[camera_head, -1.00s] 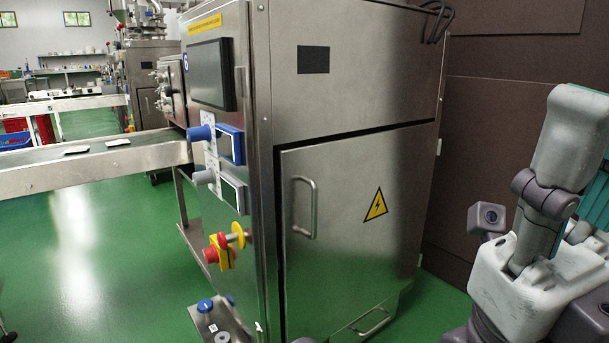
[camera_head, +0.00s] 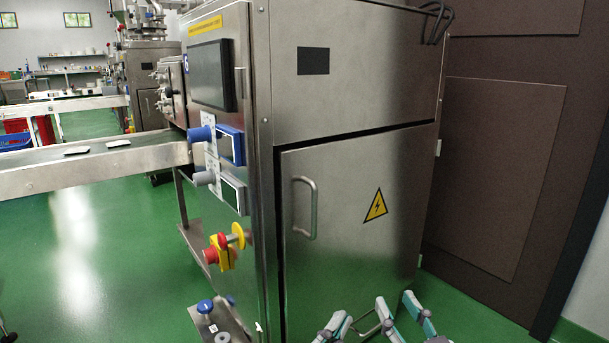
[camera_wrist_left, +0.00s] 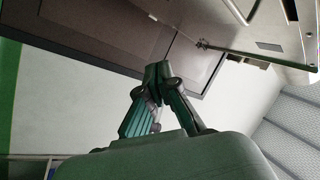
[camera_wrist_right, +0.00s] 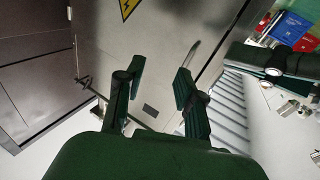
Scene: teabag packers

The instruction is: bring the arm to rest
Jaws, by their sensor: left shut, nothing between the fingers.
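My left gripper (camera_head: 336,326) shows at the bottom edge of the head view, low in front of the steel cabinet. In the left wrist view its fingers (camera_wrist_left: 163,72) meet at the tips, with nothing between them. My right gripper (camera_head: 405,312) is just to the right of it in the head view. In the right wrist view its two fingers (camera_wrist_right: 153,82) stand apart and the gap is empty. The rest of both arms is outside the head view.
The steel cabinet (camera_head: 345,225), with a door handle (camera_head: 305,208) and a yellow warning sign (camera_head: 376,205), fills the middle. Its control side carries blue, grey and red knobs. A conveyor (camera_head: 90,168) runs to the left. A brown wall panel (camera_head: 500,170) stands at right. Green floor (camera_head: 90,260) is clear at left.

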